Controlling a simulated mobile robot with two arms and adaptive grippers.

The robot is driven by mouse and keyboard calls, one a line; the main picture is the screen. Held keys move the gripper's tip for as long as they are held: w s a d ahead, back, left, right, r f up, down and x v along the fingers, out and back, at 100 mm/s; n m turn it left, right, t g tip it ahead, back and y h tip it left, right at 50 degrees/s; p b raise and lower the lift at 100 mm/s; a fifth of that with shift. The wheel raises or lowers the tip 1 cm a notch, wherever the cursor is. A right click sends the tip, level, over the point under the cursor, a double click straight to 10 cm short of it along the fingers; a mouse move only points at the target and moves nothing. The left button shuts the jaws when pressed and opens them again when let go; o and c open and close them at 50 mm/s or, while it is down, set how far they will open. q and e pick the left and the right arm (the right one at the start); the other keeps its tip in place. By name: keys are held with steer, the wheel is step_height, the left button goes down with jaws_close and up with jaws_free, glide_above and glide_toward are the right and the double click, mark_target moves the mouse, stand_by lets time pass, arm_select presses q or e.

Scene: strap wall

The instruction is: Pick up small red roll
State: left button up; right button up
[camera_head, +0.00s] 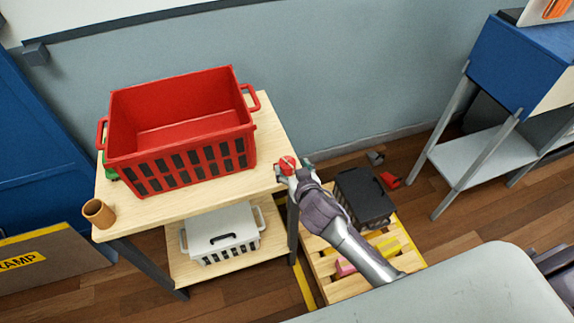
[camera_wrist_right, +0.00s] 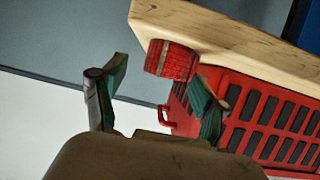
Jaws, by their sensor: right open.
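The small red roll (camera_head: 287,163) sits at the right edge of the wooden table top (camera_head: 200,203), right of the red basket. In the right wrist view the red roll (camera_wrist_right: 172,60) has a pale band and stands against the table top, which appears upside down there. My right gripper (camera_head: 291,171) is at the roll. Its fingers are open, and in the right wrist view the gripper (camera_wrist_right: 160,76) has the roll just ahead of and between its fingertips, nearer the right-hand finger. Whether a finger touches the roll cannot be told. My left gripper is not in view.
A large red basket (camera_head: 182,120) fills much of the table top. A brown cylinder (camera_head: 98,213) stands at its left corner. A white lidded crate (camera_head: 222,235) is on the lower shelf. A dark crate (camera_head: 363,197) stands on a pallet (camera_head: 345,287) right of the table.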

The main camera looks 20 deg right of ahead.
mark_target(285, 159)
steer(key=shift+a+p+x, duration=0.15)
steer(key=shift+a+x, duration=0.05)
steer(key=shift+x, duration=1.25)
steer(key=shift+a+p+x, duration=0.15)
steer(key=shift+a+x, duration=0.1)
steer(key=shift+x, duration=1.2)
steer(key=shift+r, duration=0.2)
steer(key=shift+c, duration=0.2)
steer(key=c, duration=1)
steer(key=shift+c, duration=0.2)
